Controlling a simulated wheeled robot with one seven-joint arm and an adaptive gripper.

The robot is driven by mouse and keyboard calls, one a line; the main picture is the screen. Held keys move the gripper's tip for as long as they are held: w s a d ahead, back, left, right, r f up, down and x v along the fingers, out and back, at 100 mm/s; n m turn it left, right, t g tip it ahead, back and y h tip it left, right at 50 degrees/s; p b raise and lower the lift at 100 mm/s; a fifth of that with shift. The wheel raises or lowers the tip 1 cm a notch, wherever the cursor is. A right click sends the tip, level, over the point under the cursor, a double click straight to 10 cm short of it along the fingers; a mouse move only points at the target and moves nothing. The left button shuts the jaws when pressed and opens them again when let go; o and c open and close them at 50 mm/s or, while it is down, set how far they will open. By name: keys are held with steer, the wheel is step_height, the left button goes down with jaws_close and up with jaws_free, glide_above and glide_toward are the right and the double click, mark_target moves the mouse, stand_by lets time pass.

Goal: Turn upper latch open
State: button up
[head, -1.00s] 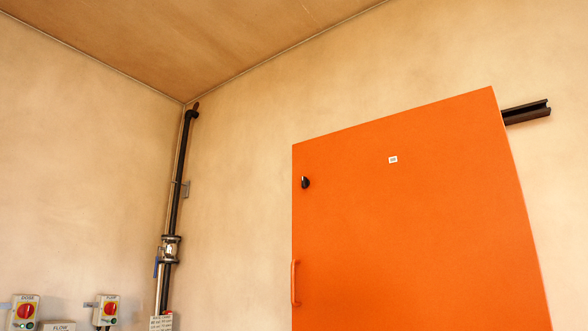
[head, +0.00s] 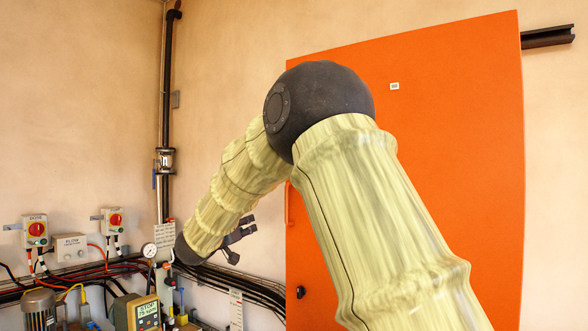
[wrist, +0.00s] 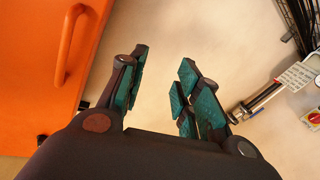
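The orange cabinet door (head: 450,150) stands at the right in the head view, and its left part is covered by my arm. The upper latch is hidden behind my arm now. A black lower latch (head: 300,292) shows near the door's left edge. The orange handle (head: 289,205) is partly covered; it also shows at the upper left of the wrist view (wrist: 68,45). My gripper (head: 240,238) is left of the door in the head view. In the wrist view my gripper (wrist: 162,78) is open, with nothing between its teal pads.
A black pipe with a glass fitting (head: 165,160) runs down the wall corner. Red-knobbed switch boxes (head: 36,230), a gauge (head: 149,250), cables and a green box (head: 137,312) crowd the lower left.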

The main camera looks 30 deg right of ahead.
steer(key=s+d+r+m+g+h+p, duration=0.15)
steer(key=s+r, duration=0.25)
steer(key=r, duration=0.9)
steer(key=s+r+m+g+p, duration=0.1)
steer(key=s+r+m, duration=0.3)
steer(key=r, duration=0.8)
steer(key=s+d+r+m+g+h+p, duration=0.15)
steer(key=s+r, duration=0.35)
steer(key=r, duration=0.8)
steer(key=w+d+y+p, duration=0.1)
steer(key=w+d+p, duration=0.3)
steer(key=d, duration=0.5)
steer(key=shift+d+n+p, duration=0.2)
steer(key=shift+n+p, duration=0.2)
steer(key=shift+p, duration=0.15)
jaws_close()
